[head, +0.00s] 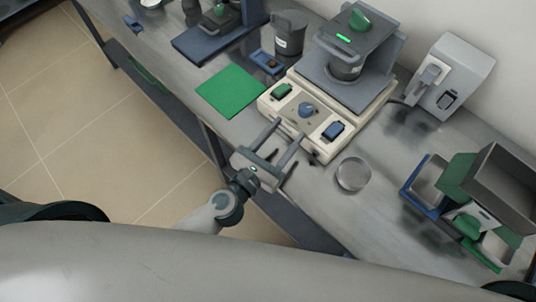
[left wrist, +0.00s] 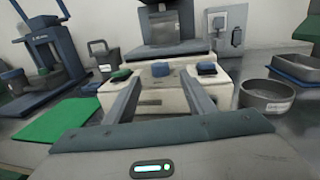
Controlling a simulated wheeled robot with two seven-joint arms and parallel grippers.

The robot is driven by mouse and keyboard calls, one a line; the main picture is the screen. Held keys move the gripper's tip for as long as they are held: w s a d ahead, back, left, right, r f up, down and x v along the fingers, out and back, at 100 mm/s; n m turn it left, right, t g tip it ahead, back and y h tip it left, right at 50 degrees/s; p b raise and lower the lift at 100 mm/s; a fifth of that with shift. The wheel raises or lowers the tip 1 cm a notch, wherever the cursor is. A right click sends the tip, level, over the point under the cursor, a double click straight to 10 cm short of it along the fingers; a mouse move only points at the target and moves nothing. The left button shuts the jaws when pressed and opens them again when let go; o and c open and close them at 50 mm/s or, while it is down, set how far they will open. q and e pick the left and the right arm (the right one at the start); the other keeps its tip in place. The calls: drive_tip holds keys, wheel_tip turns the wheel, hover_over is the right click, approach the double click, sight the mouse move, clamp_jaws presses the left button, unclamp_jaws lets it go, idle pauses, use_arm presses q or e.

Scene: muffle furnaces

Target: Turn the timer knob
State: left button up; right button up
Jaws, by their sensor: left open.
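The timer knob, a round blue knob (head: 306,109), sits in the middle of the sloped front panel of a cream furnace base (head: 318,139). A green switch (head: 282,90) is to its left and a blue switch (head: 333,131) to its right. In the left wrist view the blue knob (left wrist: 161,69) shows ahead, between the finger lines. My left gripper (head: 286,134) is open and empty, its two fingers pointing at the panel just short of the knob. It also shows in the left wrist view (left wrist: 160,85). My right gripper is not in view.
A green mat (head: 230,91) lies left of the furnace. A round metal dish (head: 353,174) stands to the right, with a blue-and-green rack and grey box (head: 500,185) further right. A grey wall socket box (head: 450,75) is behind. The bench front between mat and dish is narrow.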

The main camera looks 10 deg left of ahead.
use_arm(q)
drive_tip(key=b+v, duration=0.1)
drive_tip(key=v, duration=0.4)
drive_tip(key=shift+f, duration=0.15)
drive_tip(key=shift+b+v, duration=0.55)
drive_tip(key=shift+v, duration=0.55)
drive_tip(key=shift+s+a+r, duration=0.1)
drive_tip(key=shift+r, duration=0.1)
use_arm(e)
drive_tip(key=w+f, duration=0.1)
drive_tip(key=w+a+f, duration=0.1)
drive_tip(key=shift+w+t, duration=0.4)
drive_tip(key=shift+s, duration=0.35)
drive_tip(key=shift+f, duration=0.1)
